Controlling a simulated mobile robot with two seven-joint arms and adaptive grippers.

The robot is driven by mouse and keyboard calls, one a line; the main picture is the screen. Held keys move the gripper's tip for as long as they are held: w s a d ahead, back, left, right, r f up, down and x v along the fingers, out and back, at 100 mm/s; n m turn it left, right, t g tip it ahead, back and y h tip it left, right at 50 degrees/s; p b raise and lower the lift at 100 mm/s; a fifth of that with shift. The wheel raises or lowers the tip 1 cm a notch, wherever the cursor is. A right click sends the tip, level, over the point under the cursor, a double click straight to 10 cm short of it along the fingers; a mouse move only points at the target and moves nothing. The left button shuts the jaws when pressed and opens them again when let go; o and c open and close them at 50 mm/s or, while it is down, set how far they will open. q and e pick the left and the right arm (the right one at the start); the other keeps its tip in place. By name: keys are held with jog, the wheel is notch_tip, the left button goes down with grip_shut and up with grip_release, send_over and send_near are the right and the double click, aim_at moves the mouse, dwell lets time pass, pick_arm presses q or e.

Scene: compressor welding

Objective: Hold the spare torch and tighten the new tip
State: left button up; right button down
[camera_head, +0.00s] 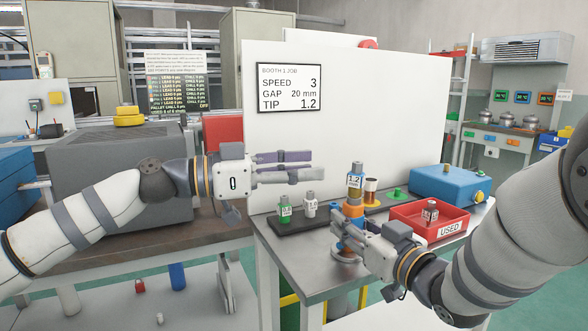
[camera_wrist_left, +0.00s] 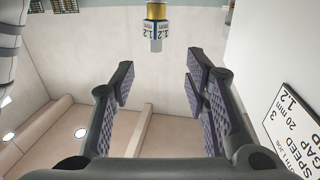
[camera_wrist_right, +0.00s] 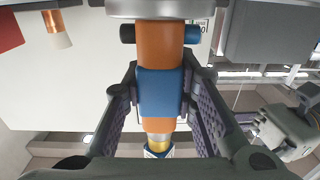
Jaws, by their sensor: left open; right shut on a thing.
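The spare torch, orange with a blue band (camera_wrist_right: 160,90), stands upright at the table's front, above a round metal base (camera_head: 346,254). My right gripper (camera_head: 345,235) is shut around the blue band; its fingers hide part of the torch in the head view. The new tip, labelled 1.2 (camera_head: 355,180), is at the torch's top; it also shows in the left wrist view (camera_wrist_left: 156,36). My left gripper (camera_head: 318,165) is open and empty, level, pointing right. Its fingertips are to the left of the tip and apart from it, and the tip shows beyond them.
A black rack (camera_head: 300,223) holds a green tip (camera_head: 284,210) and a grey tip (camera_head: 310,204). A red USED tray (camera_head: 403,222) with one tip (camera_head: 430,210) is at right, a blue box (camera_head: 450,184) behind it. A white panel (camera_head: 400,110) stands behind the table.

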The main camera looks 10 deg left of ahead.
jog(key=shift+d+f, duration=0.15)
jog(key=shift+f, duration=0.15)
pick_arm(q)
jog(key=shift+v, duration=1.15)
jog(key=shift+f, duration=0.1)
pick_arm(e)
jog(key=c, duration=1.3)
grip_release()
pick_arm(q)
jog(key=shift+w+d, duration=0.1)
pick_arm(e)
jog(key=shift+o, duration=0.4)
jog(key=shift+w+r, duration=0.1)
